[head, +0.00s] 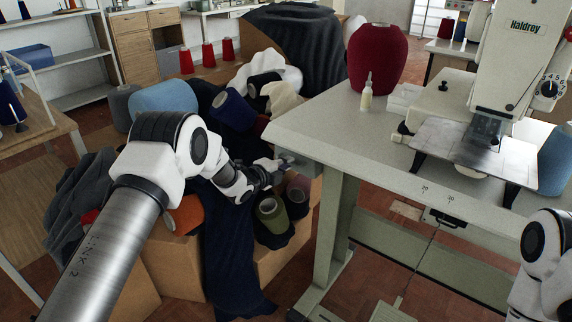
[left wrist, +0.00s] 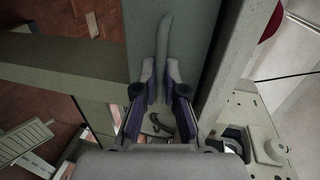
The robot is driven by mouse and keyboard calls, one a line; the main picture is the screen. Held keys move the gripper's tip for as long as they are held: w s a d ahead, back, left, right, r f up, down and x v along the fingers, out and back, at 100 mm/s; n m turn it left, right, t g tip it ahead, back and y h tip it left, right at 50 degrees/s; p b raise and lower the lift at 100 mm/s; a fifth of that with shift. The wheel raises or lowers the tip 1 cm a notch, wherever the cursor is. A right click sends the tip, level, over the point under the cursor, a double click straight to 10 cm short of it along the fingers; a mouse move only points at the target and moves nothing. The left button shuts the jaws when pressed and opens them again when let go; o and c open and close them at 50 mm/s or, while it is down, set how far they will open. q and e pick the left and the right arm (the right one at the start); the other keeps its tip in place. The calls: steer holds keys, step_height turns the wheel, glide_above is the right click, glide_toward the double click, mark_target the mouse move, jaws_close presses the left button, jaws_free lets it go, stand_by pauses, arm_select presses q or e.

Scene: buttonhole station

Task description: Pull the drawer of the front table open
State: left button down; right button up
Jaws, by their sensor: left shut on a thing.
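The front table (head: 320,135) has a pale grey-green top and legs. A small grey drawer (head: 304,167) sits under its left end, mostly hidden by the tabletop. My left gripper (head: 279,164) is at the drawer's outer face, below the table edge. In the left wrist view my left gripper (left wrist: 161,75) is shut on a curved grey handle (left wrist: 164,38), which stands out against the flat drawer front (left wrist: 197,25). How far the drawer is out cannot be told. My right arm shows at the lower right, but its gripper is out of view.
A sewing machine (head: 520,60), a small bottle (head: 366,93) and a large red yarn cone (head: 377,58) stand on the table. Cardboard boxes (head: 180,262) heaped with cloth and cones crowd my left forearm. Some brick-red floor is clear at the table's legs.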

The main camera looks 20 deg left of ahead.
arm_select(q)
steer(key=f+p+v, duration=0.2)
steer(key=p+v, duration=0.2)
steer(key=v, duration=0.6)
steer(key=s+f+p+v, duration=0.1)
steer(key=p+v, duration=0.3)
steer(key=v, duration=0.6)
steer(key=shift+f, duration=0.6)
steer(key=shift+a, duration=0.1)
steer(key=c, duration=1.2)
jaws_free()
steer(key=shift+c, duration=0.2)
